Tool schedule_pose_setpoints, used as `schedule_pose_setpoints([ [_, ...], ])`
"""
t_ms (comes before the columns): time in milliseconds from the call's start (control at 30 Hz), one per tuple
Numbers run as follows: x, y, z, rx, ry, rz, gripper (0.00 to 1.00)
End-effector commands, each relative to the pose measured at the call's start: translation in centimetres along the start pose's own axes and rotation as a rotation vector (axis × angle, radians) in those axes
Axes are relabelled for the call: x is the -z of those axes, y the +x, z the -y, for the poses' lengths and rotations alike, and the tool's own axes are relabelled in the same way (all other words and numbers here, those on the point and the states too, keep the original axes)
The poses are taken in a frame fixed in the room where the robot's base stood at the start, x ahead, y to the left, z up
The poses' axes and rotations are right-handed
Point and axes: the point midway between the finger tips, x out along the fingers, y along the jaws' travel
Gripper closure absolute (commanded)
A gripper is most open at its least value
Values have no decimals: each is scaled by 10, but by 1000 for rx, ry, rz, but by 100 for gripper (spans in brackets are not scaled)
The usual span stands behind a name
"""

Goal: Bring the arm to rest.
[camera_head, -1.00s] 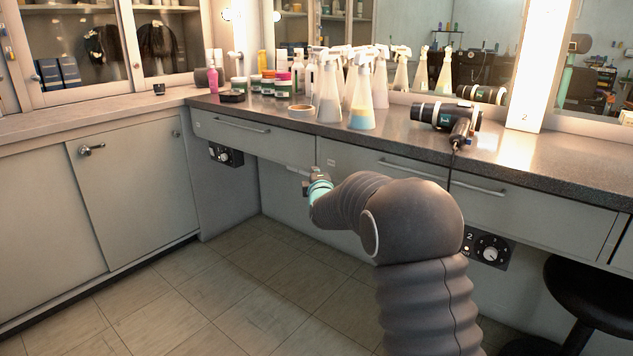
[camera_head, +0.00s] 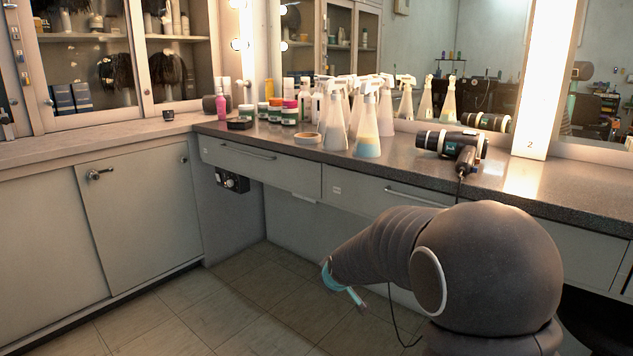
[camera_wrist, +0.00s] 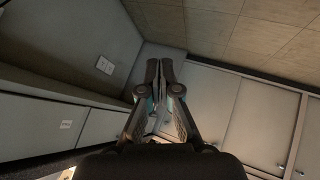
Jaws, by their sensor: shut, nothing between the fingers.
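My arm (camera_head: 395,250) reaches out from the lower right in the head view, bent and pointing down and left. My gripper (camera_head: 357,299) is low in front of the drawers, over the floor, and seems clear of the counter. Only a small part of it shows past the teal ring at the wrist. In the wrist view my gripper (camera_wrist: 160,66) has its two fingers close together, with nothing between them.
The dark counter (camera_head: 540,180) holds several spray bottles (camera_head: 367,125), jars (camera_head: 289,112) and a hair dryer (camera_head: 452,143). A cable (camera_head: 393,325) hangs beside my arm. A control box (camera_head: 232,180) sits under the drawer (camera_head: 250,160). The tiled floor (camera_head: 240,300) is clear.

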Motion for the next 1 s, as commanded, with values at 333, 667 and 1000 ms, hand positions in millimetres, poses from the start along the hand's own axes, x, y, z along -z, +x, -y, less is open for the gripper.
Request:
schedule_pose_setpoints([
  [333,-102,-148,47,123,452,331,100],
  [667,-174,-264,79,90,680,482,100],
  [1000,-204,-339,89,3,729,383,100],
])
